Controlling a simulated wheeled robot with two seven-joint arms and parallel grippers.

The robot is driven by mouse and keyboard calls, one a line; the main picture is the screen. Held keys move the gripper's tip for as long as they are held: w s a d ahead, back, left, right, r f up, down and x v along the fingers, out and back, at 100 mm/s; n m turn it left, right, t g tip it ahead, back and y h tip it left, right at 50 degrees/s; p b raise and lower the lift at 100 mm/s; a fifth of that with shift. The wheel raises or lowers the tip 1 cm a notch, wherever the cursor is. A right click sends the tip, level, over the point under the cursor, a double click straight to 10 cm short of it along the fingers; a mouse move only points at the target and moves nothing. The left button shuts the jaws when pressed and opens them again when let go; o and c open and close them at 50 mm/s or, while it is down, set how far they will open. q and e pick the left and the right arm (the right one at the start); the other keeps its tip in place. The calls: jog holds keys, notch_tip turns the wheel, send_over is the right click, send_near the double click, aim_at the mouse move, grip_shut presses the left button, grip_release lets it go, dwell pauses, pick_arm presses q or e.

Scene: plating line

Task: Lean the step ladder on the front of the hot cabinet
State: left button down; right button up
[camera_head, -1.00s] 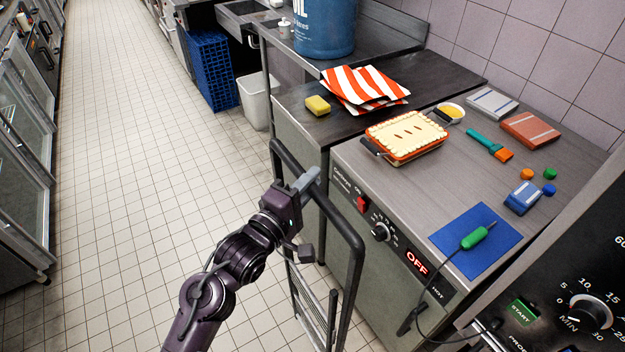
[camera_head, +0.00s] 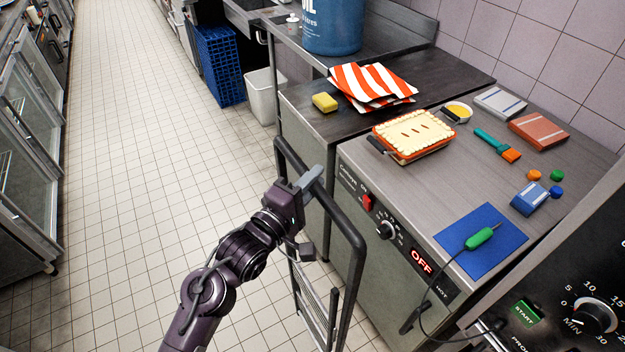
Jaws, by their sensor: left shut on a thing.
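The step ladder (camera_head: 350,235) is a dark tubular frame with grey treads. It stands tilted on the tiled floor in front of the hot cabinet (camera_head: 372,262); its feet are out of view. My left gripper (camera_head: 308,183) is shut on the ladder's top rail, near its middle. The cabinet front carries a red switch, a black knob, a lit OFF display and a handle. The ladder's top overlaps the cabinet's front left in the picture; I cannot tell whether they touch. My right gripper is not in view.
On the cabinet top are a pie (camera_head: 412,134), a brush (camera_head: 497,145), a blue mat (camera_head: 470,255) with a green-handled probe, and small boxes. A white bin (camera_head: 261,97) and blue crates (camera_head: 219,66) stand farther back. The floor (camera_head: 130,200) to the left is clear.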

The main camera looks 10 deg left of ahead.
pick_arm(q)
jog(key=shift+r+p, duration=0.4)
jog(key=shift+r, duration=0.2)
jog(key=shift+f+b, duration=0.55)
jog(key=shift+f, duration=0.95)
dwell(1.8)
jog(key=shift+s+f, duration=0.2)
jog(key=shift+f, duration=0.4)
dwell(0.4)
jog(key=shift+w+d+f+p, duration=0.1)
jog(key=shift+w+d+p, duration=0.1)
jog(key=shift+w+d, duration=0.65)
jog(key=shift+w+d+f+p, duration=0.15)
jog(key=shift+w+d, duration=0.35)
jog(key=shift+d, duration=0.5)
jog(key=shift+w+d+y, duration=0.15)
jog(key=shift+d+y, duration=0.05)
jog(key=shift+y, duration=0.1)
jog(key=shift+g, duration=0.4)
jog(key=shift+w+d+f, duration=0.1)
jog(key=shift+w+d, duration=0.55)
jog(key=shift+d, duration=0.25)
jog(key=shift+w+d+f, duration=0.1)
jog(key=shift+w+d, duration=0.55)
jog(key=shift+d, duration=0.2)
